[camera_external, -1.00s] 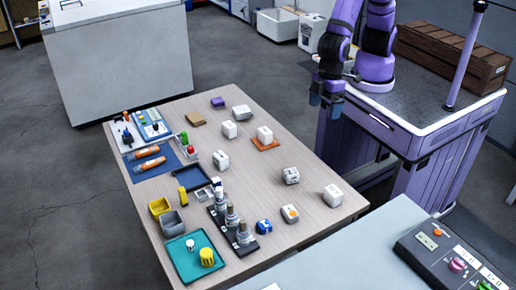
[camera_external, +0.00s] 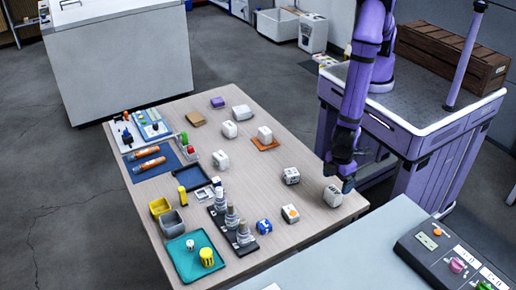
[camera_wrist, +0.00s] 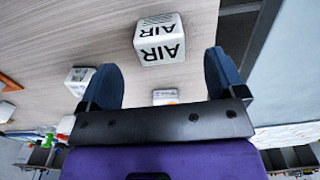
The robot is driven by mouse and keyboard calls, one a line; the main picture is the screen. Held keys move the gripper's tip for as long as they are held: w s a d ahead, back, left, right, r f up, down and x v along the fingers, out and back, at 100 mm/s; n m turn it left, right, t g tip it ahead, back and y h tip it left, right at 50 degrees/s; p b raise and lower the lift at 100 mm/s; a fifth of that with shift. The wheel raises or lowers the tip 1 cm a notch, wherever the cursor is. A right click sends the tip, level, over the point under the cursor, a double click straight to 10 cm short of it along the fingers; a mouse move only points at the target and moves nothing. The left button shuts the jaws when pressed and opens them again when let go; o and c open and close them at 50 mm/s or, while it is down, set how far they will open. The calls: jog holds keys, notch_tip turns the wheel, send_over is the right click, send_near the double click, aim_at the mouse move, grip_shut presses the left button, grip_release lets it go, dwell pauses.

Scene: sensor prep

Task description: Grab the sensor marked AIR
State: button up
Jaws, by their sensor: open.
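The sensor marked AIR (camera_wrist: 160,42) is a white rounded cube with black AIR lettering on its faces. In the wrist view it lies on the table beyond my fingertips, roughly centred between them. In the outside view this white cube (camera_external: 333,196) stands near the table's right edge. My gripper (camera_external: 342,178) is just above and beside it in the outside view. In the wrist view my gripper (camera_wrist: 162,75) has its two blue fingers spread wide with nothing between them. The cube appears apart from the fingers.
Another white cube with dark marks (camera_external: 291,176) and a white one with an orange spot (camera_external: 290,213) stand nearby. A white cube sits on an orange mat (camera_external: 265,145). Bottles in a black rack (camera_external: 232,222) and a teal tray (camera_external: 182,262) are farther left.

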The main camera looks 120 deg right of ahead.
aim_at(335, 190)
jog(key=shift+w+f, duration=0.1)
jog(key=shift+f, duration=3.55)
jog(key=shift+c, duration=0.2)
jog(key=c, duration=1)
